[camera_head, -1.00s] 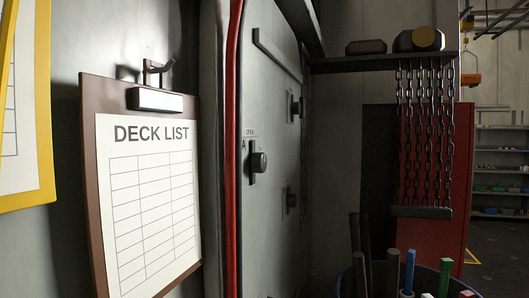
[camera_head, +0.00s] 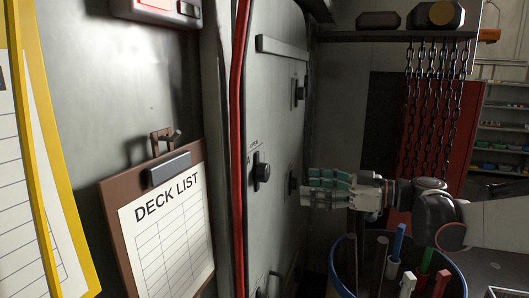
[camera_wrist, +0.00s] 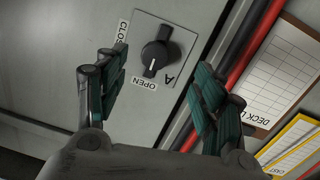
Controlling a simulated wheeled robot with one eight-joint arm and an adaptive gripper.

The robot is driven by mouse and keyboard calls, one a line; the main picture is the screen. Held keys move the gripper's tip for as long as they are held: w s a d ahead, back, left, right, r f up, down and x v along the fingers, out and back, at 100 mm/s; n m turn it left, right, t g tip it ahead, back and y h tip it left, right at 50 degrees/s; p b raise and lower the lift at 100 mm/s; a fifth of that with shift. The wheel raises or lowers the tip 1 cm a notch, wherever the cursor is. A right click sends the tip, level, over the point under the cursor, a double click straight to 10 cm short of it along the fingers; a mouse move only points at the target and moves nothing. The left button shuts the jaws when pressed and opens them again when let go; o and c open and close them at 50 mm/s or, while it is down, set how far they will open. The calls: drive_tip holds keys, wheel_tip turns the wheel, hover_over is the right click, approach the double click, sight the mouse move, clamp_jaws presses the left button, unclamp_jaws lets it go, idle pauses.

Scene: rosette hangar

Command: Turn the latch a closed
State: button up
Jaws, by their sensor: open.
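Latch a is a black knob with a bar handle (camera_head: 262,172) on the grey panel (camera_head: 281,120), marked with an A. In the wrist view the knob (camera_wrist: 157,54) lies between and beyond my fingers, with its bar lined up toward the OPEN label (camera_wrist: 145,84). The CLOSED label (camera_wrist: 122,32) is to its left, partly hidden by a finger. My gripper (camera_head: 306,182) is open and empty, to the right of the latch in the head view. It also shows in the wrist view (camera_wrist: 158,68), its fingers apart and not visibly touching the knob.
Other black knobs (camera_head: 299,92) sit on the same panel. A red hose (camera_head: 238,140) runs down its left edge, beside a DECK LIST clipboard (camera_head: 115,215). A bin (camera_head: 346,280) of coloured rods stands below my arm. Chains (camera_head: 435,95) hang from a shelf behind.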

sight(268, 172)
drive_tip(key=shift+n+y, duration=0.5)
drive_tip(key=shift+n, duration=0.2)
drive_tip(key=x, duration=0.4)
drive_tip(key=r+p+x, duration=0.1)
drive_tip(key=x, duration=0.3)
drive_tip(key=p+x, duration=0.1)
drive_tip(key=x, duration=0.4)
drive_tip(key=shift+w+d+r, duration=0.1)
drive_tip(key=shift+w+r, duration=0.1)
drive_tip(key=shift+r, duration=0.1)
drive_tip(key=c, duration=1)
